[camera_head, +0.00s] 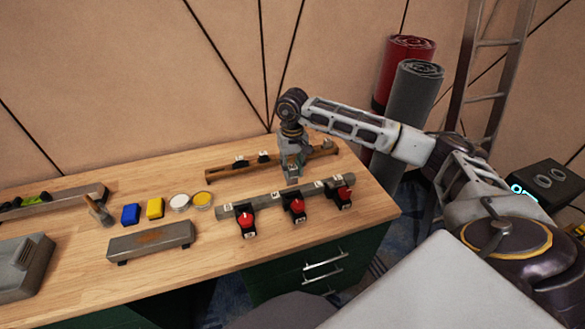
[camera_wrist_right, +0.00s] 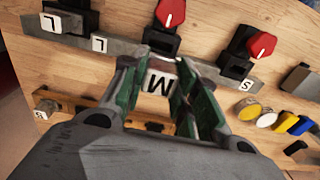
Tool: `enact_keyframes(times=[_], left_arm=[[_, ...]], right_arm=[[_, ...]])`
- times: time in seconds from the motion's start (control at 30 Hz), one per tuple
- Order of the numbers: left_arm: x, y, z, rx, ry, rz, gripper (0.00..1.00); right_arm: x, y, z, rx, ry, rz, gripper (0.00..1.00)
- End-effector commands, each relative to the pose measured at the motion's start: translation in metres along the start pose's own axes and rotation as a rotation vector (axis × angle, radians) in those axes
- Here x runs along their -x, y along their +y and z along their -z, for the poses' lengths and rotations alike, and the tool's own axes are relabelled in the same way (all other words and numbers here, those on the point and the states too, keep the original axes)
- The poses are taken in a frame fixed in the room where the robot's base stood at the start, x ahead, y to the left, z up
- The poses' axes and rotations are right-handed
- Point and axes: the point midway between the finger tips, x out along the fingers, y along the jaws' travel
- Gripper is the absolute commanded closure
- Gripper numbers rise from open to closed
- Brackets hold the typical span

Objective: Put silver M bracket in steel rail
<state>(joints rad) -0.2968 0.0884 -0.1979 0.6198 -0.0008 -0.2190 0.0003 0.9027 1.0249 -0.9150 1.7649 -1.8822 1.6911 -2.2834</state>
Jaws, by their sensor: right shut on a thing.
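The silver M bracket (camera_wrist_right: 160,82) is between the fingers of my right gripper (camera_wrist_right: 158,92) in the right wrist view, its white M label showing. In the head view my right gripper (camera_head: 292,168) points down between the brown wooden rail and the grey steel rail (camera_head: 259,203). The steel rail (camera_wrist_right: 218,76) lies just beyond the fingertips in the wrist view, with letter labels along it. The fingers cover part of it, and I cannot tell whether the bracket touches it. My left gripper is out of view.
The brown rail (camera_head: 225,173) behind holds several small labelled pieces. Red-knobbed black switches (camera_head: 296,207) stand along the steel rail's front. A grey block (camera_head: 150,242), blue (camera_head: 130,214) and yellow (camera_head: 155,208) pieces and round tins (camera_head: 179,202) lie left. The table's right front corner is clear.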

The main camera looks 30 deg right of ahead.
Motion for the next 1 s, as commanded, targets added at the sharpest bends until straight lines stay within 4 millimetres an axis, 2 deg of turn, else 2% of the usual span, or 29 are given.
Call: enact_keyframes(times=[0.57,1.0], left_arm=[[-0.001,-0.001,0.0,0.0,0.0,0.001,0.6],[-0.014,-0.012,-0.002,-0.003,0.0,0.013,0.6]], right_arm=[[-0.003,0.0,0.0,0.013,0.0,0.0,1.0],[-0.031,0.0,-0.001,0.013,-0.001,0.001,1.0]])
